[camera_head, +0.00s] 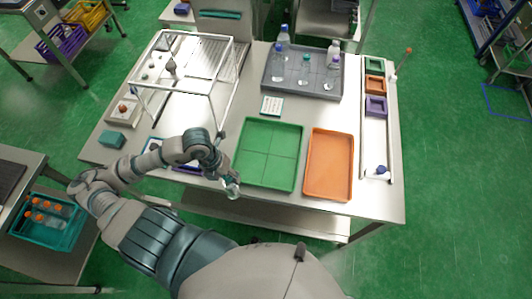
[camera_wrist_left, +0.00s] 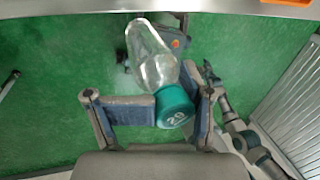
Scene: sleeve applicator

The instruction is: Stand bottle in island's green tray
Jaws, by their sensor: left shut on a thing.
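My left gripper (camera_head: 228,183) is at the island's near edge, at the left side of the green tray (camera_head: 268,153). In the left wrist view, the gripper (camera_wrist_left: 158,112) is shut on a clear bottle (camera_wrist_left: 153,58) by its teal cap (camera_wrist_left: 174,105), which is marked 20. The bottle's body points away from the wrist and leans up and left in that view. In the head view the bottle (camera_head: 233,189) is small and partly hidden by the gripper. The green tray looks empty, with dividing lines across its floor.
An empty orange tray (camera_head: 329,164) lies right of the green one. A grey tray (camera_head: 303,88) with several bottles stands at the back. A white frame (camera_head: 182,88) stands at the left. A teal crate (camera_head: 45,230) with orange-capped bottles is at the lower left.

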